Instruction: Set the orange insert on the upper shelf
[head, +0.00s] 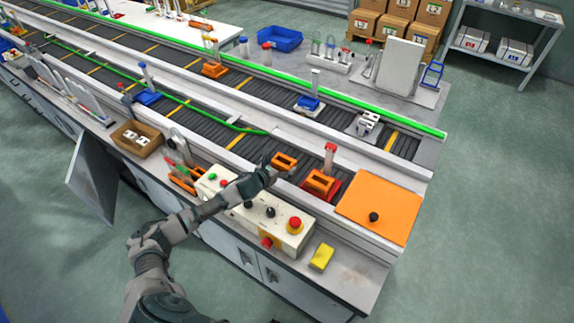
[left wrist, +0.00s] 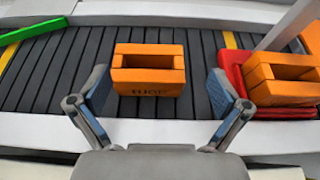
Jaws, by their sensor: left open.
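An orange insert (head: 284,161), a block with a rectangular slot, lies on the dark roller conveyor. In the left wrist view the orange insert (left wrist: 148,82) sits between and just beyond my fingertips, with dark lettering on its near face. My left gripper (head: 270,173) is open and empty beside it; its two fingers (left wrist: 158,88) are spread wider than the insert. I cannot tell whether either finger touches it. A grey rack stands at the back right, with an upper shelf (head: 515,12) and a lower one. My right gripper is out of view.
A second orange block (head: 319,183) sits on a red base (head: 334,190) to the right. An orange panel (head: 375,212) lies farther right. A control box (head: 285,230) with buttons and a yellow block (head: 321,257) are on the near ledge. A green strip (head: 220,117) runs along the conveyor.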

